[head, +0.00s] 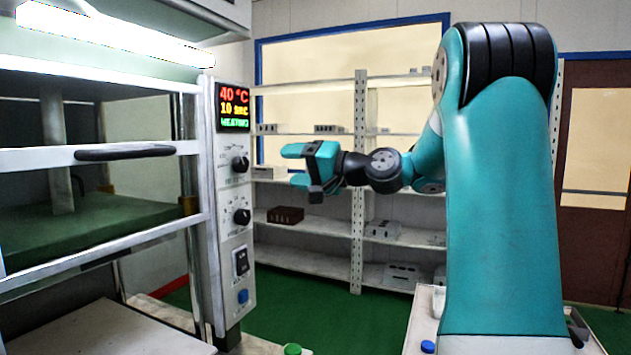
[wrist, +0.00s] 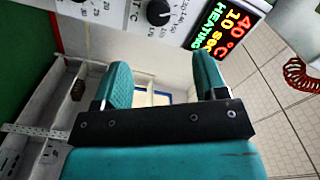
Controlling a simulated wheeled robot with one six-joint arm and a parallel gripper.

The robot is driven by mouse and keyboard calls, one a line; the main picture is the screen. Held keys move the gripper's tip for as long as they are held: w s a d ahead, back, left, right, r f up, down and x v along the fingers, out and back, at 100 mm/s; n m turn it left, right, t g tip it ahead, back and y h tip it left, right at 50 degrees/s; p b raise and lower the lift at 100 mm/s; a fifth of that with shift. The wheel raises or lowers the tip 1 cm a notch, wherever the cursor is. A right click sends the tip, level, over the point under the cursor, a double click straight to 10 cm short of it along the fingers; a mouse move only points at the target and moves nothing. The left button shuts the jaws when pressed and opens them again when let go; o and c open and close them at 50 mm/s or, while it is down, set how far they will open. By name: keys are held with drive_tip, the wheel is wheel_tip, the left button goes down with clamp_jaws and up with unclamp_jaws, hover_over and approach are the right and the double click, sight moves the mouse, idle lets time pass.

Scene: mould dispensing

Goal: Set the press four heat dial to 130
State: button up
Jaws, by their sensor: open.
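The press (head: 205,220) stands at the left with its control panel facing right in the head view. The upper black dial (head: 240,164) sits just below the display (head: 233,107), which reads 40 °C, 10 sec, HEATING. In the wrist view this dial (wrist: 159,12) is at the top edge, beside a °C mark and a printed number scale; its exact setting cannot be read. A lower black dial (head: 242,216) is below it. My gripper (head: 297,165) is open and empty, to the right of the upper dial and apart from it; its fingers also show in the wrist view (wrist: 162,72).
A rocker switch (head: 241,261) and a blue button (head: 243,296) are lower on the panel. The press's black handle (head: 125,152) is at the left. Metal shelves (head: 358,200) with several mould blocks stand behind my gripper. Green floor lies between.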

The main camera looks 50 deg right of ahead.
drive_tip(key=shift+b+v, duration=2.3)
drive_tip(key=shift+b, duration=0.1)
